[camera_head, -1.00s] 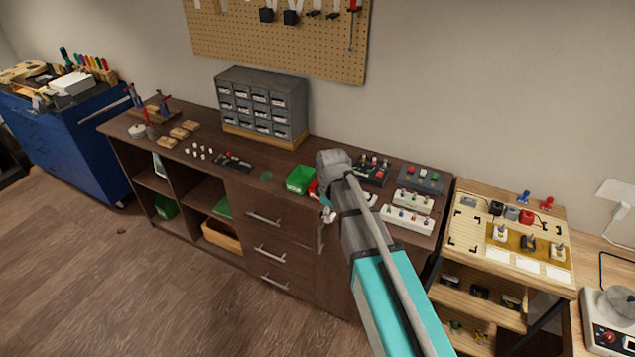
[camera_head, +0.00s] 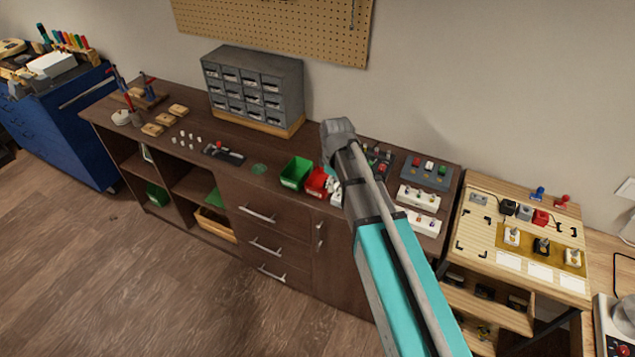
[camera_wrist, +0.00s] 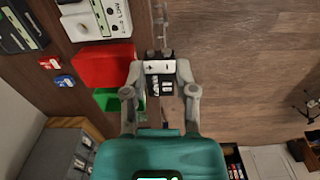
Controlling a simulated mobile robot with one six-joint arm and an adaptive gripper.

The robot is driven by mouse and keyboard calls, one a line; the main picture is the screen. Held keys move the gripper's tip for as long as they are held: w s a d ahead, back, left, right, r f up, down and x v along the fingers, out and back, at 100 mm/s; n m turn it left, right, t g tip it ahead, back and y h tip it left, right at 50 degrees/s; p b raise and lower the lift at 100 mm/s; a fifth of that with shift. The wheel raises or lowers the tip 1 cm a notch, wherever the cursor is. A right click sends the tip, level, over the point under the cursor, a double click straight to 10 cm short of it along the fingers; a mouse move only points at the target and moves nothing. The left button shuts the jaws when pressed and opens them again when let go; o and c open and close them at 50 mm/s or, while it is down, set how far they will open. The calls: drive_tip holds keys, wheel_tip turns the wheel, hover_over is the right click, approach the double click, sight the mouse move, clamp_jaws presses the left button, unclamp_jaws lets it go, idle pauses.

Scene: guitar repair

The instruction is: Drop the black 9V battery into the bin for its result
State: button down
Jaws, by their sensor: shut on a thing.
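My gripper (camera_wrist: 160,72) is shut on a small dark block with white markings, the black 9V battery (camera_wrist: 167,88), in the wrist view. The fingers hide part of it. In the head view my gripper (camera_head: 335,190) is just right of the red bin, partly behind my arm, and the battery cannot be made out there. The red bin (camera_head: 316,182) and the green bin (camera_head: 295,173) stand side by side near the bench's front edge. In the wrist view the red bin (camera_wrist: 102,63) is left of the fingers, and one finger partly covers the green bin (camera_wrist: 105,98).
A grey drawer cabinet (camera_head: 255,90) stands at the back of the dark bench (camera_head: 165,115). White and dark trays with small parts (camera_head: 418,198) lie right of my arm. A lighter wooden station (camera_head: 480,235) stands at the right. Bench top left of the green bin has free room.

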drive_tip(key=shift+w+a, duration=0.1)
drive_tip(key=shift+a, duration=0.1)
drive_tip(key=shift+w+a+f, duration=0.1)
drive_tip(key=shift+w+f, duration=0.05)
drive_tip(key=shift+w, duration=0.15)
drive_tip(key=w+a+f+b, duration=0.1)
drive_tip(key=w+f+b, duration=0.2)
drive_tip(key=w, duration=0.9)
drive_tip(key=shift+w+a+f+b, duration=0.2)
drive_tip(key=shift+w+a+b, duration=0.15)
drive_tip(key=shift+w, duration=0.05)
drive_tip(key=shift+f, duration=0.1)
drive_tip(key=shift+f+b, duration=2.95)
drive_tip(key=shift+b, duration=0.05)
drive_tip(key=shift+c, duration=1.6)
unclamp_jaws()
